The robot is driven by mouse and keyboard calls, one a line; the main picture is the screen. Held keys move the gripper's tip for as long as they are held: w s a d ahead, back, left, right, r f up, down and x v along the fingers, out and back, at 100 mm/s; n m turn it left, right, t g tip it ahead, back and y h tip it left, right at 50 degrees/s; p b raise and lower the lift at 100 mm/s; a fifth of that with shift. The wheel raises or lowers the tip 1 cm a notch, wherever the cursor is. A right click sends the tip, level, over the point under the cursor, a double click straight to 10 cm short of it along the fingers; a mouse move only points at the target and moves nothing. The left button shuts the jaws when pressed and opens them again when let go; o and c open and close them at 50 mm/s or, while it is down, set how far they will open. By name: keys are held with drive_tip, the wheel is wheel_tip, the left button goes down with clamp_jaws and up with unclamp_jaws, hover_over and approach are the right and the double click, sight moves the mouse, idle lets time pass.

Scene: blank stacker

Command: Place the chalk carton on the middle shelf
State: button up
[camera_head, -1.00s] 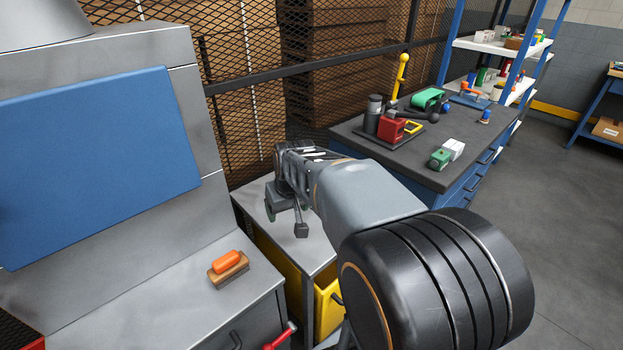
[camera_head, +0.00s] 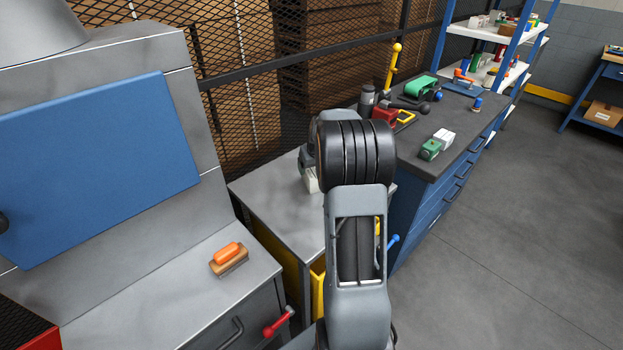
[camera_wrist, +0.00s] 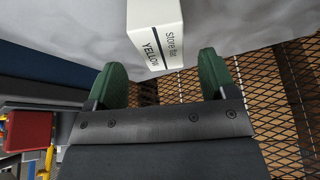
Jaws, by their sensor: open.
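A white carton (camera_wrist: 155,35) printed "Store flat" and "YELLOW" lies ahead of my gripper (camera_wrist: 162,66) in the wrist view. The gripper's two green fingers are open, one to each side of the carton's near end, with gaps between. In the head view a small part of the white carton (camera_head: 311,181) shows on the grey cabinet top, and my arm hides the rest and most of the gripper. The blue rack's white shelves stand at the back right, an upper one (camera_head: 478,30) and a lower one (camera_head: 512,77), both holding small items.
An orange-handled brush (camera_head: 229,258) lies on the left grey bench. A mesh fence stands behind. The floor (camera_head: 530,230) at right is clear.

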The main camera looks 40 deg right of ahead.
sight(311, 171)
drive_tip(key=shift+x, duration=2.8)
drive_tip(key=shift+a, duration=0.15)
drive_tip(key=c, duration=1)
drive_tip(key=shift+c, duration=0.7)
drive_tip(key=shift+r, duration=0.15)
